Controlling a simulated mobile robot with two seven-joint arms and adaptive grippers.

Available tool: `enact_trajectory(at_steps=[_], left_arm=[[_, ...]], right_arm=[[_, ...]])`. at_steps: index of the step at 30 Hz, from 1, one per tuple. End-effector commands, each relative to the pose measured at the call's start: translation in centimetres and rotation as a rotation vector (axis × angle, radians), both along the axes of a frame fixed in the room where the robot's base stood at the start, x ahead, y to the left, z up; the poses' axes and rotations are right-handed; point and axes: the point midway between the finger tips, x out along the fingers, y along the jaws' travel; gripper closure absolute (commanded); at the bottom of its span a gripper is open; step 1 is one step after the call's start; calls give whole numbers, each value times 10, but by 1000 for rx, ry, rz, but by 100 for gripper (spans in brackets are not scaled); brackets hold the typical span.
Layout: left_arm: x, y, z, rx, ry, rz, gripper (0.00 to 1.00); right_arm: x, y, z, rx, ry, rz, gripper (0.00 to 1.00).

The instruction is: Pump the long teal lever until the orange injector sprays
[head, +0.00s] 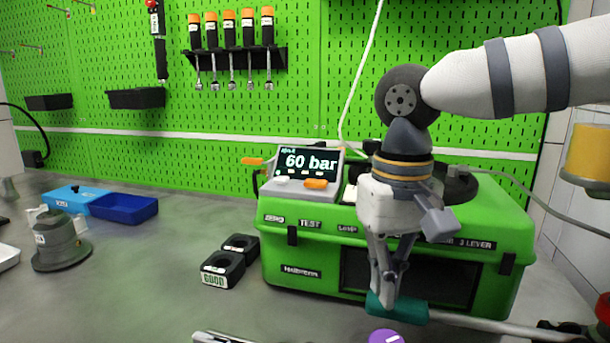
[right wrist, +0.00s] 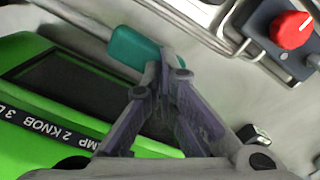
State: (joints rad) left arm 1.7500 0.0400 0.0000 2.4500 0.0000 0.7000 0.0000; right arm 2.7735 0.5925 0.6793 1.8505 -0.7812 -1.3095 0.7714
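The long teal lever's handle (head: 410,313) lies low in front of the green test case (head: 285,255), with a pale rod running right from it. The teal handle also shows in the right wrist view (right wrist: 130,48), just beyond my fingertips. My right gripper (head: 386,298) points down at the handle, its fingers closed together and overlapping the handle's left part. I cannot tell whether they touch it. The case's display (head: 309,161) reads 60 bar. A small orange-tipped part (head: 252,161) sits left of the display; I cannot tell whether it is the injector. No spray shows. My left gripper is not seen.
Black blocks (head: 222,268) stand left of the case. A grey fixture (head: 58,240) and a blue tray (head: 124,208) are further left. A purple knob (head: 386,337) is at the bottom edge. A red knob (right wrist: 291,29) shows in the right wrist view. Bench between fixture and blocks is clear.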

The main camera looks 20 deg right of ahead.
Motion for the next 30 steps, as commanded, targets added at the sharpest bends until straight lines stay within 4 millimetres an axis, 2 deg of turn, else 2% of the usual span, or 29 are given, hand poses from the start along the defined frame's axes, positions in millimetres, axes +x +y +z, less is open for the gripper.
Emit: enact_trajectory(at_steps=[5, 10, 30], left_arm=[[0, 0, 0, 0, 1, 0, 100], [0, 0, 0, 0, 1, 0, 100], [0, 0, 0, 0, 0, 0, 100]], right_arm=[[0, 0, -10, -2, 2, 0, 100], [1, 0, -7, -1, 0, -1, 100], [-4, -7, 55, 0, 0, -1, 100]])
